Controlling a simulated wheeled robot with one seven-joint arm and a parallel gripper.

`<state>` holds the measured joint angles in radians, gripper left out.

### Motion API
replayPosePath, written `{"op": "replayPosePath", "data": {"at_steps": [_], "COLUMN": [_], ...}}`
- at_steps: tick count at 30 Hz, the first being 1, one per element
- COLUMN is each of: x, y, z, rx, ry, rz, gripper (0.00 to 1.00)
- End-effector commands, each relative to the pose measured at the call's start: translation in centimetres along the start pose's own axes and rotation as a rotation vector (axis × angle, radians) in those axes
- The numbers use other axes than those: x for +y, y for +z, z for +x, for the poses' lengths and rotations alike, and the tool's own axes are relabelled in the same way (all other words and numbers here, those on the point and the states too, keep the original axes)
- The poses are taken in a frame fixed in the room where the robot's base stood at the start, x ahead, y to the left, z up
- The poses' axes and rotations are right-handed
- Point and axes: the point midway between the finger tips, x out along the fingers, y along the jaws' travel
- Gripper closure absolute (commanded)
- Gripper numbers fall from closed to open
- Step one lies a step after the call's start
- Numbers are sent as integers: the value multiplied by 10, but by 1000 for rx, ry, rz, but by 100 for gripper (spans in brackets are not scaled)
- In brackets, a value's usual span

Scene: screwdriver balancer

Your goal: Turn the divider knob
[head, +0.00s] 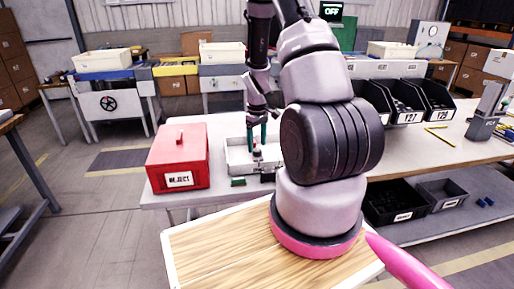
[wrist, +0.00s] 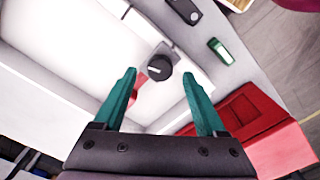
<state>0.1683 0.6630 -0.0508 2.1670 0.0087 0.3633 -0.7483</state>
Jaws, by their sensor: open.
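A dark round knob (wrist: 159,68) with a light pointer line sits on a grey mount in the wrist view, at the wall of a white metal tray (wrist: 72,58). My gripper (wrist: 159,75) is open, with its two teal fingers on either side of the knob in the picture. A gap shows between each finger and the knob, and I cannot tell their height difference. In the head view my gripper (head: 257,134) points down over the tray (head: 236,169), and the knob is too small and covered to make out clearly.
A red reject box (head: 179,160) stands left of the tray; its side also shows in the wrist view (wrist: 265,140). A small green item (head: 238,182) lies at the tray's front. Black bins (head: 405,98) stand at right. A wooden top (head: 215,245) is nearest me.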

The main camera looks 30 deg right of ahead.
Motion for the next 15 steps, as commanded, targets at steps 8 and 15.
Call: {"op": "replayPosePath", "data": {"at_steps": [8, 15], "x": [0, 0], "y": [0, 0], "z": [21, 21], "rx": [1, 1], "ry": [0, 0], "rz": [0, 0], "gripper": [26, 26]}}
